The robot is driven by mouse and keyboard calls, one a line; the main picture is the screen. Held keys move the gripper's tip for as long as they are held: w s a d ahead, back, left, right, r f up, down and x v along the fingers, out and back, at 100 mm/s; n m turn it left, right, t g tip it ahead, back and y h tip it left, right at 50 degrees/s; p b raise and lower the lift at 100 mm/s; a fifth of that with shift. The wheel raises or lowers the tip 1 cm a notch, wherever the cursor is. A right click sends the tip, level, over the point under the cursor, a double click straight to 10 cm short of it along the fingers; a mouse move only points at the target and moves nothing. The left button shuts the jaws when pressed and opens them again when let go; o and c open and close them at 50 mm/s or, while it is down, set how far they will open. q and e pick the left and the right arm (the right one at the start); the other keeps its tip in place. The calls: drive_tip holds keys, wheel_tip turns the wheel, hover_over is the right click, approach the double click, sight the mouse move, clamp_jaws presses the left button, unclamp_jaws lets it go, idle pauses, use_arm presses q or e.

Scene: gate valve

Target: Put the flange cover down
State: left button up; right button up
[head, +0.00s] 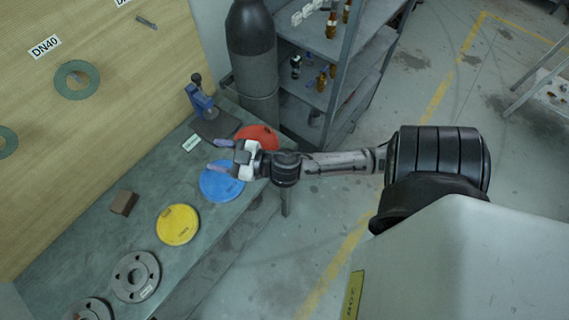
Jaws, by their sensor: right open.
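Three round covers lie on the green-grey workbench (88,238): a red disc (262,134), a blue disc (221,187) and a yellow disc (178,225). I cannot tell which of them is the flange cover. My right gripper (218,156) reaches in from the right, over the bench between the red and blue discs. Its two fingers are apart, with nothing seen between them. The gripper and wrist hide part of the red disc and overlap the blue disc's upper edge. I cannot judge its exact height above them. My left gripper is not in view.
Grey flanges (136,276) lie at the near left of the bench, with a brown block (124,202) behind. A blue vise (201,101) stands at the far end. A dark cylinder (252,45) and metal shelves (344,75) stand beyond. Open floor lies right.

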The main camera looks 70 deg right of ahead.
drive_tip(key=s+a+f+m+g+h, duration=0.1)
drive_tip(key=s+a+f+g, duration=0.2)
drive_tip(key=s+f+g, duration=0.4)
drive_tip(key=s+a+f+m+g, duration=0.1)
drive_tip(key=s+a+f+g, duration=0.3)
drive_tip(key=s, duration=0.7)
wheel_tip(320, 180, down, 3)
drive_tip(key=g, duration=0.3)
drive_tip(key=shift+s+a+g+h, duration=0.25)
drive_tip(key=shift+s+g+h, duration=0.05)
drive_tip(key=shift+s+h, duration=0.1)
drive_tip(key=shift+r, duration=0.15)
wheel_tip(320, 180, up, 22)
drive_tip(key=p, duration=2.2)
drive_tip(key=shift+r, duration=0.2)
drive_tip(key=shift+f, duration=0.1)
